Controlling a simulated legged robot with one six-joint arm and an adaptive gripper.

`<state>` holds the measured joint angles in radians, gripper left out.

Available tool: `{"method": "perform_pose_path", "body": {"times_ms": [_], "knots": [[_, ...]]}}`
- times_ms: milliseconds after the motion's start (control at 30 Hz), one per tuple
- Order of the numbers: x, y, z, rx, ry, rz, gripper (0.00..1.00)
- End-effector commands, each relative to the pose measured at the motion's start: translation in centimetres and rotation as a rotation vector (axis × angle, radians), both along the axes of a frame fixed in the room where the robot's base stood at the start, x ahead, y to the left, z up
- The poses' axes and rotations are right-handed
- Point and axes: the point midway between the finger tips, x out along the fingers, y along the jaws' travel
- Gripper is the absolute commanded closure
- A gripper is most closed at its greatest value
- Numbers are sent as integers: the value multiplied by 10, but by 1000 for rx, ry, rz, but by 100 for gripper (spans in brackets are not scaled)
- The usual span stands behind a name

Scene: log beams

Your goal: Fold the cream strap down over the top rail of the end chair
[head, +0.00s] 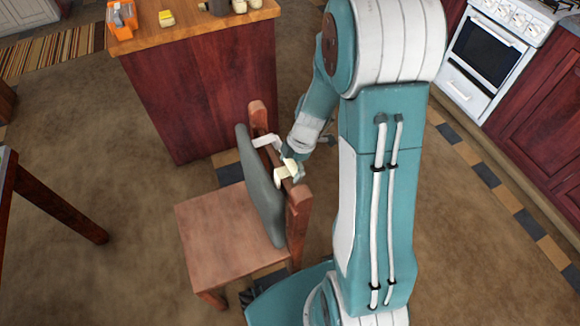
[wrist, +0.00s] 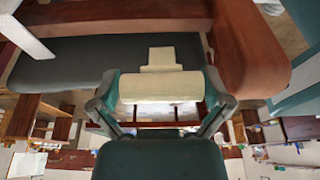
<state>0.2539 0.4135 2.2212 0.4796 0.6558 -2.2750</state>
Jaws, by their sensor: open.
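The end chair (head: 225,235) is wooden, with a dark grey pad (head: 262,190) against the seat side of its backrest. The pad also shows in the wrist view (wrist: 60,62). The cream strap (head: 284,172) is at the top of the backrest. In the wrist view the cream strap (wrist: 160,88) has a narrow flat part against the pad and a wider, thicker part between my fingers. My gripper (wrist: 160,98) is open, one finger on each side of that wide part; contact is unclear. The chair's wood (wrist: 125,14) runs behind the pad. My gripper partly hides the rail in the head view.
A second, white strap (head: 267,141) crosses the backrest farther along. A wooden counter (head: 205,100) holding an orange item (head: 122,18) stands behind the chair. A table (head: 50,200) is at left and a white oven (head: 490,55) at far right. Floor between is clear.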

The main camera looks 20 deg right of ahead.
Motion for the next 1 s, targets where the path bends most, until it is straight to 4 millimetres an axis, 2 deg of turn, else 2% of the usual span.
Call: {"method": "perform_pose_path", "body": {"times_ms": [1000], "knots": [[1,-13,41,0,-1,-1,2]]}}
